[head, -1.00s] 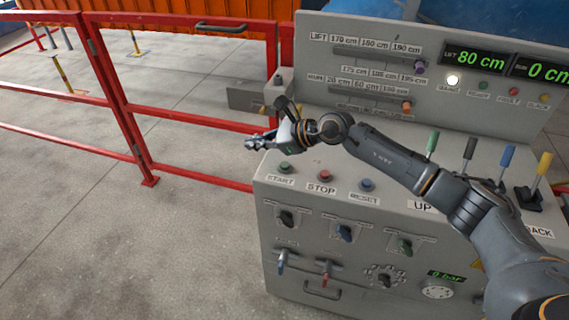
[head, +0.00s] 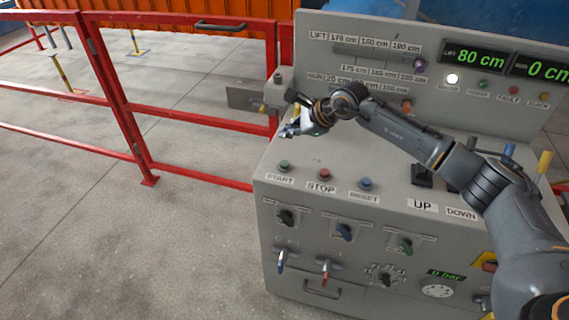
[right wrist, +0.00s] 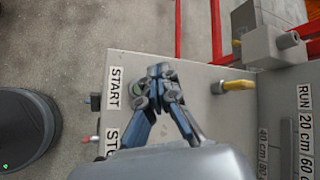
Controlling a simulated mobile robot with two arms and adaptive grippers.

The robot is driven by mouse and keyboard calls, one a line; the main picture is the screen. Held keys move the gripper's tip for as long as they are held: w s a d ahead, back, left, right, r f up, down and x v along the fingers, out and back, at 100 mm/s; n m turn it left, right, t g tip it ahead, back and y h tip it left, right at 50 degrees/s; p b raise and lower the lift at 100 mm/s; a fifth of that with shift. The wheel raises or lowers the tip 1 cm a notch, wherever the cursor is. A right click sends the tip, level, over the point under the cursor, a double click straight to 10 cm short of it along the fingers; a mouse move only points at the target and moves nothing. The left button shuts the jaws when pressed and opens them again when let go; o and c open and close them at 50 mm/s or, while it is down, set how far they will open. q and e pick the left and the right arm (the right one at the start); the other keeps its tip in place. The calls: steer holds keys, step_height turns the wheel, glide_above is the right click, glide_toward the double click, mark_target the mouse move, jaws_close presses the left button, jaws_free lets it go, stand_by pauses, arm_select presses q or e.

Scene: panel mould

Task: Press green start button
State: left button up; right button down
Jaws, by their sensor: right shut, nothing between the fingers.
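The green start button (head: 284,165) sits on the console's sloped top above its START label (head: 279,180), at the left end of a row of three. My right gripper (head: 287,132) is shut and empty, above and behind the button in the head view. In the right wrist view the shut fingertips (right wrist: 158,71) lie beside the green button (right wrist: 134,88), and a finger partly covers it. I cannot tell the height of the gap between them. My left gripper is not in view.
The red stop button (head: 324,174) and blue reset button (head: 366,183) are close by on the right. A yellow-tipped knob (right wrist: 238,85) stands near the fingertips. The upright panel (head: 350,40) rises behind, and a red fence (head: 200,178) stands at left.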

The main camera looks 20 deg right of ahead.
mark_target(287, 164)
step_height(287, 164, down, 7)
steer(key=b, duration=0.3)
steer(key=shift+f, duration=0.15)
steer(key=shift+f+b, duration=0.35)
steer(key=shift+b, duration=0.2)
stand_by(0.8)
steer(key=shift+f+b, duration=0.4)
steer(key=shift+b, duration=0.15)
steer(key=shift+f+b, duration=0.55)
steer(key=shift+b, duration=0.1)
stand_by(0.4)
steer(key=shift+r, duration=0.1)
stand_by(0.3)
steer(key=shift+r+p, duration=0.35)
steer(key=shift+r, duration=0.45)
